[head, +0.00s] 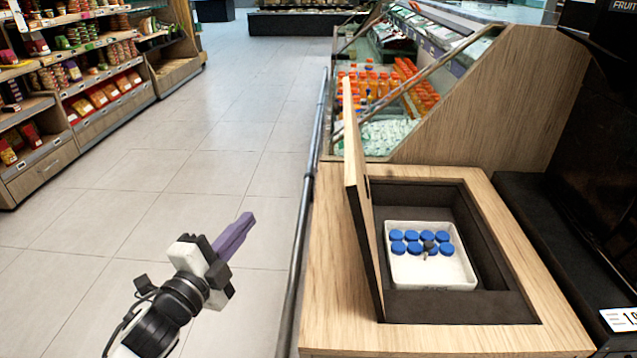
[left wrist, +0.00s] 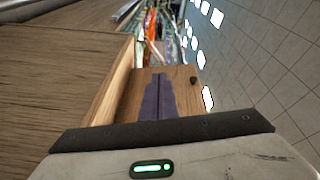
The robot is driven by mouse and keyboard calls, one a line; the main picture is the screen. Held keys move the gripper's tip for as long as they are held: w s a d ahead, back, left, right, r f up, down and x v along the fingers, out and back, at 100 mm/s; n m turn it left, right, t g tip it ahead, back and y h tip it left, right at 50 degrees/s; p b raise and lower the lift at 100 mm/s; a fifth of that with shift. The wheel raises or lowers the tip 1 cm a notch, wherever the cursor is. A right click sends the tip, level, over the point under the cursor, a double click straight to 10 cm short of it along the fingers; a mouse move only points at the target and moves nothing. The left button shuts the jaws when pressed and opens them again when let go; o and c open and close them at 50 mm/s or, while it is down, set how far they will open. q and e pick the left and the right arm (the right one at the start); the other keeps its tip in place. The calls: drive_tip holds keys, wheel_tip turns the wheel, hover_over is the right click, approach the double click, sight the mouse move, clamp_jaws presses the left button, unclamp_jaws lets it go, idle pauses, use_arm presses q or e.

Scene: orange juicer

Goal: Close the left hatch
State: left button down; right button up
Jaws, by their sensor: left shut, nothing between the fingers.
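The left hatch (head: 361,195) is a wooden lid that stands open, nearly upright, on the left side of a dark recess in the wooden counter (head: 330,290). In the recess sits a white tray (head: 440,270) with several blue caps. My left gripper (head: 236,236) has purple fingers, closed together and empty. It is left of the counter and the hatch, over the floor, apart from both. In the left wrist view the purple fingers (left wrist: 158,100) point toward a wooden panel (left wrist: 180,82); I cannot tell whether that is the hatch. My right gripper is not in view.
A dark rail (head: 309,190) runs along the counter's left edge, between my left gripper and the hatch. A display case with orange bottles (head: 380,85) stands behind the counter. Shelves (head: 80,80) are at the far left. The tiled floor between is clear.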

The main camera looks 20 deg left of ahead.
use_arm(q)
wheel_tip(320, 180, up, 8)
drive_tip(key=w+d+m+t+h, duration=0.1)
drive_tip(key=m+t+h, duration=0.2)
drive_tip(key=m+h, duration=0.5)
drive_tip(key=m+g+h, duration=1.1)
drive_tip(key=m+g, duration=0.4)
drive_tip(key=m, duration=1.2)
approach(355, 179)
drive_tip(key=shift+m, duration=0.3)
drive_tip(key=shift+w+f+p+x, duration=0.15)
drive_tip(key=shift+p+x, duration=0.75)
drive_tip(key=shift+x, duration=0.4)
drive_tip(key=shift+w+f+p+x, duration=0.15)
drive_tip(key=shift+p+x, duration=0.7)
drive_tip(key=shift+x, duration=0.45)
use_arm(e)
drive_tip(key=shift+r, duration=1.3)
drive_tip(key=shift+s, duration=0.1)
